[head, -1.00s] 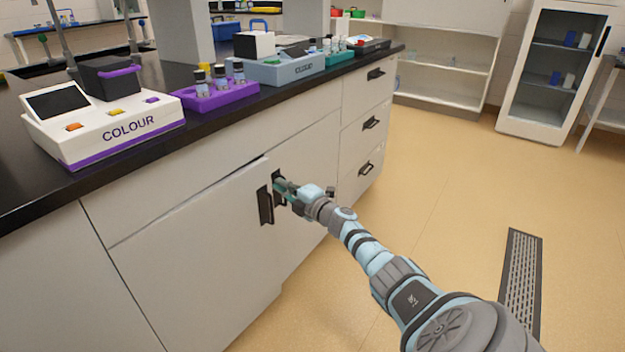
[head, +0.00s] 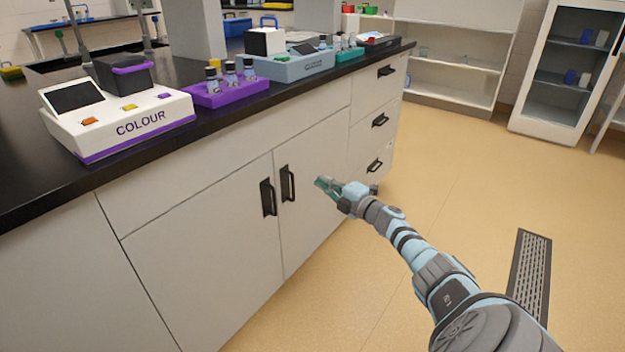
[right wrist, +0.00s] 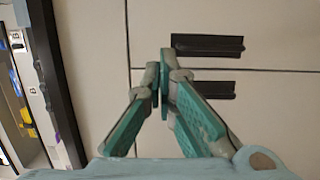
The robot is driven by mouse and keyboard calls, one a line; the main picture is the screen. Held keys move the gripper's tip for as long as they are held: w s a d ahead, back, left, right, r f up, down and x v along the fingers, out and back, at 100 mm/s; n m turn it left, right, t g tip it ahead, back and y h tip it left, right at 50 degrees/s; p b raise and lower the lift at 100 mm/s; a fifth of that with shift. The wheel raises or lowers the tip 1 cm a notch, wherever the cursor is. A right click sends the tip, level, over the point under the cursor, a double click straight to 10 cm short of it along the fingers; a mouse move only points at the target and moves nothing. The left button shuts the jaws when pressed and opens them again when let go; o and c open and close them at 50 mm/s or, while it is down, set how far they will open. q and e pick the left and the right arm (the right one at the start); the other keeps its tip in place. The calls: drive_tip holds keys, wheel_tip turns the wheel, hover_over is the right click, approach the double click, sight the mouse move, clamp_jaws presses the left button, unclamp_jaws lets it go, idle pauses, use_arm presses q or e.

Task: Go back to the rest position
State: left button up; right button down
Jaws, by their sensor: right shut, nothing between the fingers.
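My right gripper (head: 321,184) is in front of the bench's cabinet, right of the two dark door handles, apart from them and empty. Its teal fingers come together in the right wrist view (right wrist: 163,75), so it is shut. The left door handle (head: 268,197) and the right door handle (head: 288,183) stand side by side on two white doors that look closed. Both handles also show in the right wrist view as dark bars. My left gripper is not in view.
The black bench top (head: 40,180) carries a white COLOUR instrument (head: 135,122), a purple vial rack (head: 232,95) and a grey-blue instrument (head: 290,67). Drawers (head: 372,125) are at the cabinet's right. Open tan floor (head: 450,190) lies to the right, with a floor grate (head: 531,270).

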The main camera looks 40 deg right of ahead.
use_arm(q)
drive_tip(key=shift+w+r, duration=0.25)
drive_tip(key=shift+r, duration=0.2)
use_arm(e)
drive_tip(key=s+d, duration=0.2)
drive_tip(key=d, duration=0.1)
drive_tip(key=shift+f, duration=0.1)
